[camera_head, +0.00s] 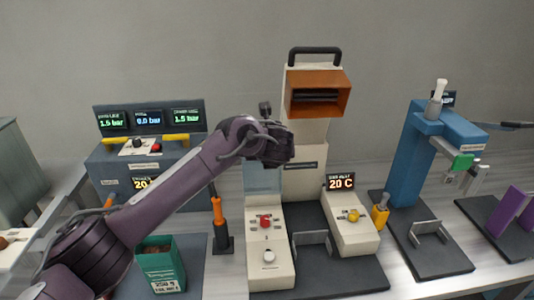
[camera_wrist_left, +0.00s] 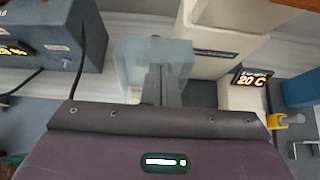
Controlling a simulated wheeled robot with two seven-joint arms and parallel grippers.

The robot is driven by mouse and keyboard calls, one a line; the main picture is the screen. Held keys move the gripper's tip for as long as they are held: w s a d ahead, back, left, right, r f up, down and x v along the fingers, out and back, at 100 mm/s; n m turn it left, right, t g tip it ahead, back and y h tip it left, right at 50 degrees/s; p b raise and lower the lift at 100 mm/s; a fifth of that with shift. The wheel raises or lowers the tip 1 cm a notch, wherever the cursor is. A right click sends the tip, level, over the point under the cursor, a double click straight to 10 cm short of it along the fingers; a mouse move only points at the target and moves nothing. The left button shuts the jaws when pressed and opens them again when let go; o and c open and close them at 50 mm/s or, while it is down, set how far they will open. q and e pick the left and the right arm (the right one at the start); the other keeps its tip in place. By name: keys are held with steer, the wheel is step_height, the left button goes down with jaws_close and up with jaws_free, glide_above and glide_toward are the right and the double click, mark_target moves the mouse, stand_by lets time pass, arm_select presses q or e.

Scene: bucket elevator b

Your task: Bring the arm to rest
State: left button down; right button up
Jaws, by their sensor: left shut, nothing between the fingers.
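My left arm (camera_head: 165,195) comes in from the lower left and reaches up and across the bench. Its left gripper (camera_head: 276,148) hangs in front of the cream bucket elevator tower (camera_head: 305,183), above the bench-top controls. In the left wrist view the fingers (camera_wrist_left: 163,80) are shut together with nothing between them. They show in front of a pale translucent block (camera_wrist_left: 128,65); I cannot tell whether they touch it. In the head view the fingertips are hard to make out. My right gripper is not in view.
Below the gripper is a cream control box (camera_head: 268,275) with red and white knobs. A green bin (camera_head: 160,262) and an orange-handled tool (camera_head: 218,212) stand at left. A blue press (camera_head: 405,165) stands at right. Gauges (camera_head: 150,118) stand behind the arm.

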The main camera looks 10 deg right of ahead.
arm_select(q)
steer(key=s+a+f+n+g+h, duration=0.3)
steer(key=s+f+n, duration=0.9)
steer(key=s+n, duration=0.25)
steer(key=s+a+f+n+g+y, duration=0.15)
steer(key=s+a+f+n, duration=0.35)
steer(key=s+a+n, duration=0.6)
steer(key=s+a+f+n+g+y, duration=0.1)
steer(key=s+a+f+n+g, duration=0.25)
steer(key=s+a+n, duration=0.75)
steer(key=s+f+m, duration=0.3)
steer(key=f, duration=2.6)
steer(key=s+a+f, duration=0.2)
steer(key=s+f, duration=0.8)
steer(key=s+a+f+g, duration=0.1)
steer(key=s+a+f, duration=0.1)
steer(key=s+f, duration=0.8)
steer(key=shift+s+a+g+b, duration=0.25)
steer(key=shift+s+g+b, duration=0.05)
steer(key=shift+s, duration=0.2)
